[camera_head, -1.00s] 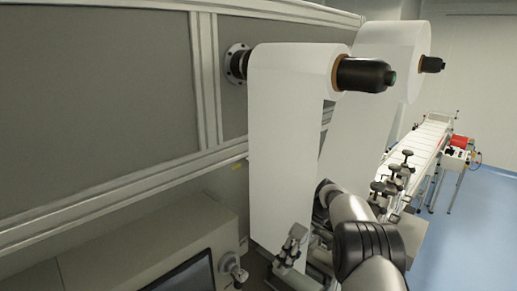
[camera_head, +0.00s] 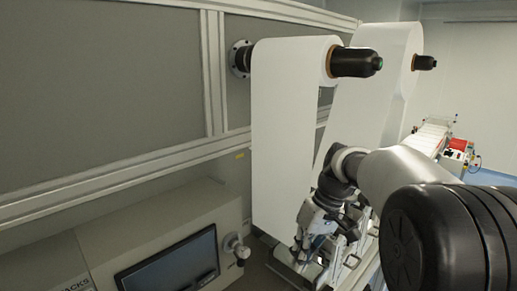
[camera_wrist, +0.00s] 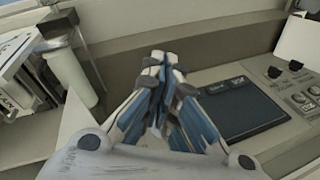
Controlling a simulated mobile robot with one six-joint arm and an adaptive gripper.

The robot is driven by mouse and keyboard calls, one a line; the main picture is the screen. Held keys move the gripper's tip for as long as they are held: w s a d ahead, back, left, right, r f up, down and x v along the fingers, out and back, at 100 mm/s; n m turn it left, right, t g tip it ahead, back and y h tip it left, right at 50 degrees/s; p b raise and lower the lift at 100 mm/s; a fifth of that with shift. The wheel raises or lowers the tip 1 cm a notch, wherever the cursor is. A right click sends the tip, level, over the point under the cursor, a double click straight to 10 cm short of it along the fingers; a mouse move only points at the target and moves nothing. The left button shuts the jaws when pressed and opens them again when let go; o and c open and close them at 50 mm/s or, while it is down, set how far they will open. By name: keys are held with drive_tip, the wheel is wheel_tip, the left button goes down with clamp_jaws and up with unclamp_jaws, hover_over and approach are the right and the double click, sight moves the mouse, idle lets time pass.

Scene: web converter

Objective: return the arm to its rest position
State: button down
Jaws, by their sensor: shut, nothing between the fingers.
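My arm reaches in from the lower right in the head view, and its large black joint fills the near right corner. My gripper (camera_head: 300,262) points down in front of the lower end of the near white web. In the wrist view my gripper (camera_wrist: 162,60) has its fingertips together with nothing between them. It hangs above the machine's console, beside the dark screen (camera_wrist: 240,112). The screen also shows in the head view (camera_head: 172,268), left of my gripper.
A white web (camera_head: 285,140) hangs from the near roll on a black spindle (camera_head: 357,63); another roll (camera_head: 385,55) is behind it. A knob (camera_head: 236,247) sticks out beside the screen. A conveyor (camera_head: 430,135) stands at the back right. The console has knobs (camera_wrist: 298,97).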

drive_tip(key=s+d+r+m+t+h+b, duration=0.2)
drive_tip(key=s+b, duration=0.2)
drive_tip(key=s, duration=0.9)
drive_tip(key=s+d+f+m+t+h+b, duration=0.1)
drive_tip(key=s+f, duration=0.3)
drive_tip(key=s, duration=0.3)
drive_tip(key=s+d+f+m+t+b, duration=0.1)
drive_tip(key=s+f+m+t+b, duration=0.1)
drive_tip(key=s+f, duration=0.2)
drive_tip(key=s, duration=0.3)
drive_tip(key=shift+s+d+f+h, duration=0.2)
drive_tip(key=shift+s+h, duration=0.05)
drive_tip(key=shift+h, duration=0.15)
